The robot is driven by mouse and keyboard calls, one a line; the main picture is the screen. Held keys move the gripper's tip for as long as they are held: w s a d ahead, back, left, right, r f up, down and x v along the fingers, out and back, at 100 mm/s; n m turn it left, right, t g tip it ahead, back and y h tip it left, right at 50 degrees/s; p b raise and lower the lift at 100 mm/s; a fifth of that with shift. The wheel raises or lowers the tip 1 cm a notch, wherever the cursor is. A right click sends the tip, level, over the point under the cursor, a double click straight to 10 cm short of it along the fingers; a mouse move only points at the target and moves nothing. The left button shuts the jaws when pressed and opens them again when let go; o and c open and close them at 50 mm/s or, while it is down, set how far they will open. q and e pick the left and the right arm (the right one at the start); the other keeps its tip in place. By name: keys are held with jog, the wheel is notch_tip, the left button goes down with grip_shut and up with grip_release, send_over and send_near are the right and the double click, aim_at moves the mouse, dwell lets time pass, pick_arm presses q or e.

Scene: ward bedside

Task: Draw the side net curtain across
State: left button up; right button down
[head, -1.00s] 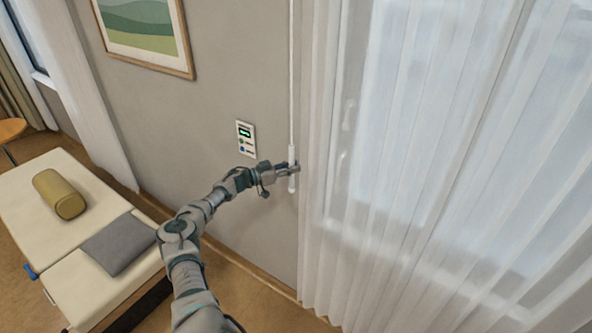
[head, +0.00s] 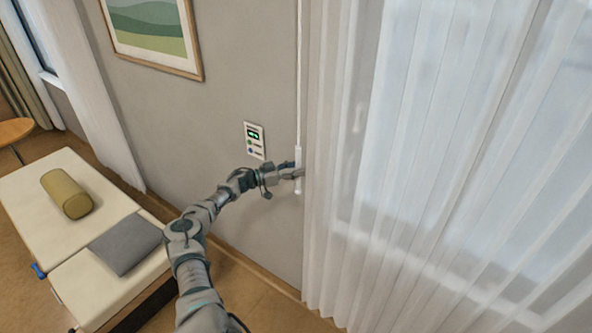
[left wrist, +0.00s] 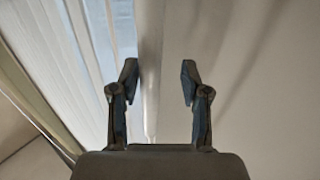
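The side net curtain (head: 345,200) is a white, sheer, pleated cloth hanging over the bright window at the right of the head view; it also shows at the upper left of the left wrist view (left wrist: 60,50). A thin white pull wand (head: 298,182) with a thicker handle hangs at the curtain's left edge. My left gripper (head: 293,172) is at this handle. In the left wrist view my left gripper (left wrist: 159,78) has its fingers spread, with the white wand (left wrist: 150,110) showing between them. I cannot tell whether a finger touches it. My right gripper is out of view.
A grey wall with a small control panel (head: 255,140) and a framed picture (head: 155,35) is left of the wand. A bed (head: 110,295) with a yellow bolster (head: 66,194) and grey cushion (head: 125,243) stands at the left. Floor (head: 262,298) is clear below the wand.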

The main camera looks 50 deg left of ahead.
pick_arm(q)
jog(key=v, duration=1.2)
dwell(0.4)
jog(key=shift+a+f, duration=0.1)
jog(key=shift+a, duration=0.05)
